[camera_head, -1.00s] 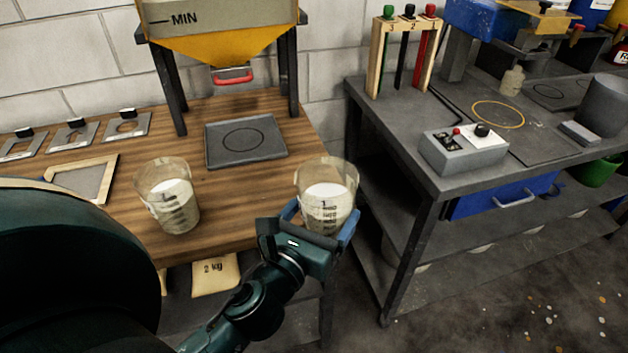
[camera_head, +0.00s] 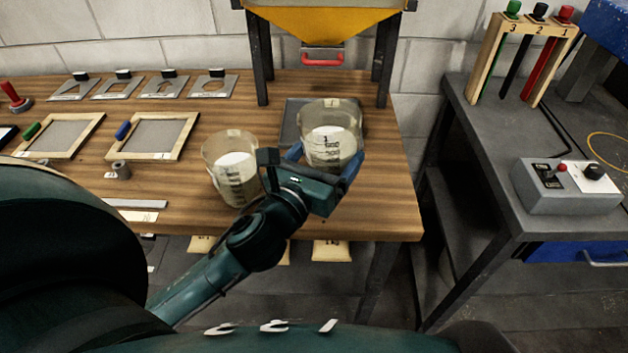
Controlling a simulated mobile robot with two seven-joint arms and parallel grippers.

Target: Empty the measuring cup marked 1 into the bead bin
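My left gripper (camera_head: 325,172) is shut around the lower part of a clear measuring cup (camera_head: 331,135) marked 1. The cup is upright and holds white grains below its rim. It appears in front of the grey tray under the yellow hopper; its height over the table is hard to tell. A second, similar cup (camera_head: 232,170) with white contents stands upright on the wooden table, just left of my gripper; its number is unclear. No bin labelled for beads can be made out. My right gripper is not in view.
The yellow hopper (camera_head: 322,22) with a red handle (camera_head: 322,59) stands on dark legs over the tray (camera_head: 290,125). Wooden frames (camera_head: 150,137) and metal plates lie left on the table (camera_head: 385,215). A dark bench (camera_head: 480,170) with a control box (camera_head: 567,187) stands right, across a gap.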

